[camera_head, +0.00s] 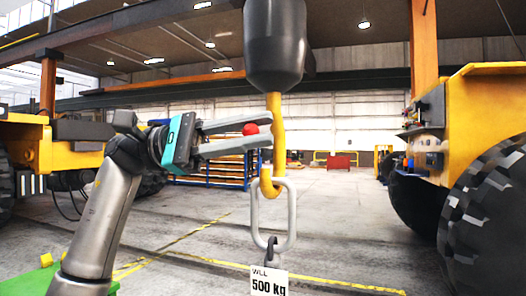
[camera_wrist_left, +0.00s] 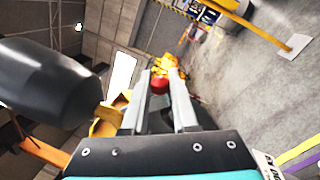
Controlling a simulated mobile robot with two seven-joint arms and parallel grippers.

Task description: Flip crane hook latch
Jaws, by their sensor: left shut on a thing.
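The yellow crane hook (camera_head: 278,135) hangs from a dark rounded hook block (camera_head: 275,45), which also shows in the left wrist view (camera_wrist_left: 45,85). A grey oblong link (camera_head: 291,215) hangs in the hook's bowl, with a white "500 kg" tag (camera_head: 268,284) below it. A red round knob (camera_head: 250,129) sits just left of the hook shank; it also shows in the left wrist view (camera_wrist_left: 159,85). My left gripper (camera_head: 268,133) reaches in from the left, its fingers shut on the red knob, tips close to the shank. The rest of the latch cannot be made out.
A yellow machine with a large tyre (camera_head: 490,205) stands at the right, and another yellow machine (camera_head: 28,145) at the left. A blue rack (camera_head: 215,172) stands behind. A green surface (camera_head: 32,282) is at the lower left. Open concrete floor surrounds the hook.

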